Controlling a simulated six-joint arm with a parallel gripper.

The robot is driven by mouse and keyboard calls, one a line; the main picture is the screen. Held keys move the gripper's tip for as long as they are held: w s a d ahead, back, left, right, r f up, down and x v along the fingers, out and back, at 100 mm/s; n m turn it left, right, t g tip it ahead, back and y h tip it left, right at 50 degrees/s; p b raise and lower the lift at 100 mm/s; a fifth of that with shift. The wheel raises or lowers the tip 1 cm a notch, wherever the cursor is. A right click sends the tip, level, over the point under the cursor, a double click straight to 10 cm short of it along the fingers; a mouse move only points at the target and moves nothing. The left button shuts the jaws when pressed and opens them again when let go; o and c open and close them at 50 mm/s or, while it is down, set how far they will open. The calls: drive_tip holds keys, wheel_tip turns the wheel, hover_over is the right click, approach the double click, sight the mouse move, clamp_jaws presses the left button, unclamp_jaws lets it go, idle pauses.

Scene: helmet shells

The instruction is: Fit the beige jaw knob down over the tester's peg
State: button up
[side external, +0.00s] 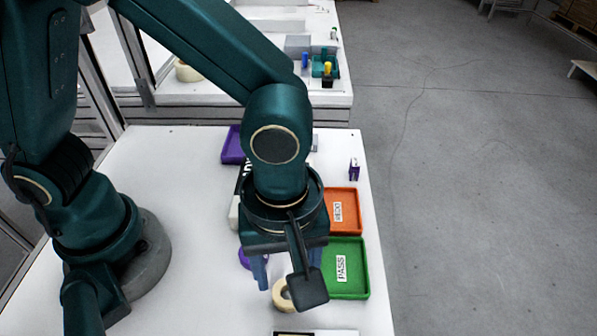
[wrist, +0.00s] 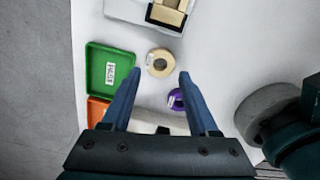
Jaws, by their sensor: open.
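The beige jaw knob (wrist: 152,67), round with a darker centre, lies on the white table and shows between my fingertips in the wrist view. In the side view the knob (side external: 278,301) sits below my gripper, partly hidden by a dark plate on my wrist. My gripper (wrist: 160,73) is open and empty, with its blue fingers apart; it also shows in the side view (side external: 287,270). It appears to be above the table, but I cannot tell its exact height. I cannot make out the tester's peg in either view.
A purple round piece (wrist: 175,99) lies close to the knob. A green PASS tray (side external: 346,288) and an orange REDO tray (side external: 343,226) stand along the right edge. A white board with a beige block (wrist: 167,11) lies beyond the knob. A purple tray (side external: 232,146) is farther back.

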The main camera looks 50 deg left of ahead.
sight(289, 296)
drive_tip(key=shift+f, duration=2.2)
clamp_jaws()
drive_tip(key=shift+r, duration=0.1)
